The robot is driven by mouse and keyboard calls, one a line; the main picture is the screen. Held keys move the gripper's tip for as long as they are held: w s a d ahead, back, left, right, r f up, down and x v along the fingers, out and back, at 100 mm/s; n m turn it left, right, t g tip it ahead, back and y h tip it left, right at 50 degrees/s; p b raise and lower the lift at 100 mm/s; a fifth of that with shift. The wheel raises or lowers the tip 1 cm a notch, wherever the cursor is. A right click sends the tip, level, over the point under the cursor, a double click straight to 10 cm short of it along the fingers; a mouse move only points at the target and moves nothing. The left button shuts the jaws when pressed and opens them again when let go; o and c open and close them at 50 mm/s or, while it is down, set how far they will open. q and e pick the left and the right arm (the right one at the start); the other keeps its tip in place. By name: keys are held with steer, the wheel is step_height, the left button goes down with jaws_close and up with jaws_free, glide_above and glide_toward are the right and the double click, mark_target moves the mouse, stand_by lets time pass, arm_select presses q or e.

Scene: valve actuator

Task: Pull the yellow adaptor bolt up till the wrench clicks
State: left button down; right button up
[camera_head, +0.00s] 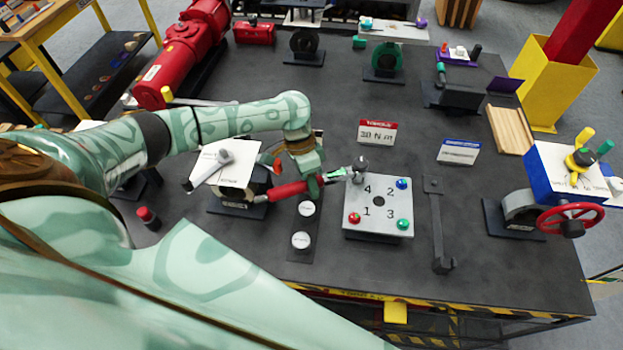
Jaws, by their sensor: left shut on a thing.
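My left gripper (312,181) is shut on a torque wrench with a red handle (288,191). The wrench's grey head (360,166) is at the corner marked 4 of a light plate (379,232) on the bench. No yellow bolt shows at that corner; the wrench head covers the spot. A red bolt (355,218) is by 1, a blue one (402,184) by 2 and a green one (403,224) by 3. My right gripper is not in view.
A red-topped sign (377,132) and a blue-topped sign (458,151) stand behind the plate. A dark bar tool (438,225) lies right of it. A valve with a red handwheel (571,219) stands at far right. A white-topped actuator (225,165) is at left.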

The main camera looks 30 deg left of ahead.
arm_select(q)
steer(key=shift+w, duration=0.1)
steer(key=shift+w+a+m+g+y+b, duration=0.35)
steer(key=shift+w+a+m, duration=0.4)
steer(key=shift+m, duration=0.25)
steer(key=shift+w+a+r, duration=0.1)
steer(key=shift+a, duration=0.1)
